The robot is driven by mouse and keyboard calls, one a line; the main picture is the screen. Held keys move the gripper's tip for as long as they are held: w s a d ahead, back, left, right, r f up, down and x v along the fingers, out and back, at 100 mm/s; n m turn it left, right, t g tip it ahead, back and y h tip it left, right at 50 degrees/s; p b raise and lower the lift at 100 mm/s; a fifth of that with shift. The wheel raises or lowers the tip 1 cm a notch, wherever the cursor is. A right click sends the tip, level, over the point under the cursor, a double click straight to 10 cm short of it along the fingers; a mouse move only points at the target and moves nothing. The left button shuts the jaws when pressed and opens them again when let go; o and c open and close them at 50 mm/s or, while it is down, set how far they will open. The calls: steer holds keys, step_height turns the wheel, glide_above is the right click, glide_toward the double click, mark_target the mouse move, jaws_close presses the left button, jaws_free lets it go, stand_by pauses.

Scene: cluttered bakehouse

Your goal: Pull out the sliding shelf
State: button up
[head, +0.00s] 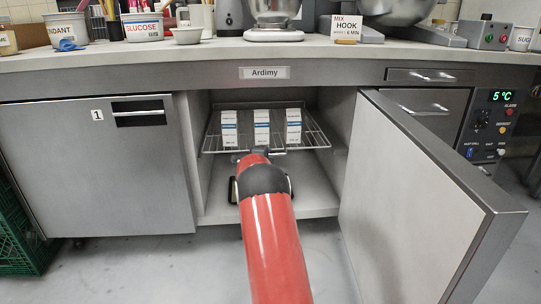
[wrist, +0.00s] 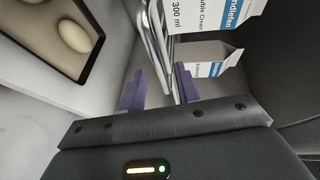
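The sliding shelf (head: 212,142) is a wire rack inside the open cupboard, with three white and blue cartons standing on it. The cartons (head: 262,128) also show at the top of the wrist view (wrist: 205,55). My gripper (head: 265,153) is at the middle of the shelf's front edge. In the wrist view, the two purple fingers of my gripper (wrist: 160,92) are apart. The shelf's front metal bars (wrist: 158,45) reach down between them, and I see gaps on both sides. My red arm hides part of the cupboard below the shelf.
The cupboard door (head: 415,195) stands open on the right, jutting forward. In the wrist view, a brown tray (wrist: 92,62) with eggs lies below the shelf. A closed door (head: 95,170) is on the left. The worktop (head: 150,56) above is cluttered. A green crate (head: 22,240) stands far left.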

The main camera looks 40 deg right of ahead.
mark_target(270, 154)
steer(key=shift+x, duration=2.45)
steer(key=shift+a, duration=0.1)
steer(key=c, duration=0.5)
steer(key=shift+f, duration=0.1)
jaws_close()
